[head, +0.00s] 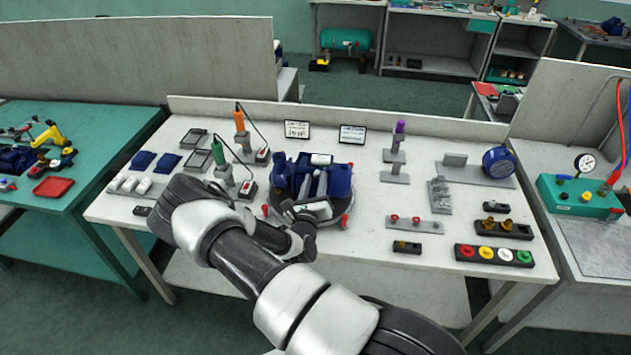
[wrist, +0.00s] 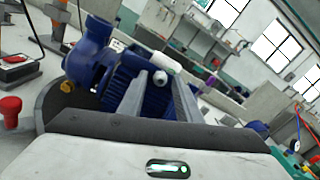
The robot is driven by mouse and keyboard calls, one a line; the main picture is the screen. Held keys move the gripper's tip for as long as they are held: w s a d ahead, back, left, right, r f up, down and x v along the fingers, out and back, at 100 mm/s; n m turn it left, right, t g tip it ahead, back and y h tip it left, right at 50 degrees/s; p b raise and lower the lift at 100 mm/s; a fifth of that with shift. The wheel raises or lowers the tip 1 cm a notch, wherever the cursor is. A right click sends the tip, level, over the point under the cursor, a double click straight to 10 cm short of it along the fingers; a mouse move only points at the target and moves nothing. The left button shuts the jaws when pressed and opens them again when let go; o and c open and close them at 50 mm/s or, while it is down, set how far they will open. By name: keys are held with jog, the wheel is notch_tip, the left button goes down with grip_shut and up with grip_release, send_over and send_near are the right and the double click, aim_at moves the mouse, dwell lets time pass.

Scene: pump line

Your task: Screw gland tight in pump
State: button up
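The blue pump (head: 339,180) sits on a round dark turntable with red knobs, in the middle of the bench. In the wrist view the pump (wrist: 92,52) has a rounded housing at left and a ribbed body beyond my fingers. A small brass-coloured part (wrist: 67,87) shows low on the housing; I cannot tell if it is the gland. My gripper (wrist: 159,78) reaches over the turntable towards the ribbed body. Its two fingers are apart, with blue ribs visible between them. A small pale round part shows between the tips, without clear contact. A white cylinder (wrist: 154,55) lies beyond them.
A green-handled tool (head: 218,152) and an orange-handled tool (head: 239,121) stand left of the pump. Right of it are a purple-topped stand (head: 399,128), a plate with red parts (head: 415,225), a dark holder with brass parts (head: 503,231) and a row of coloured rings (head: 495,255).

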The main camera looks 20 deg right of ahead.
jog(key=n, duration=0.3)
jog(key=shift+n, duration=0.3)
jog(key=shift+s+d+f, duration=0.1)
jog(key=shift+s+d, duration=0.05)
grip_shut()
dwell(0.4)
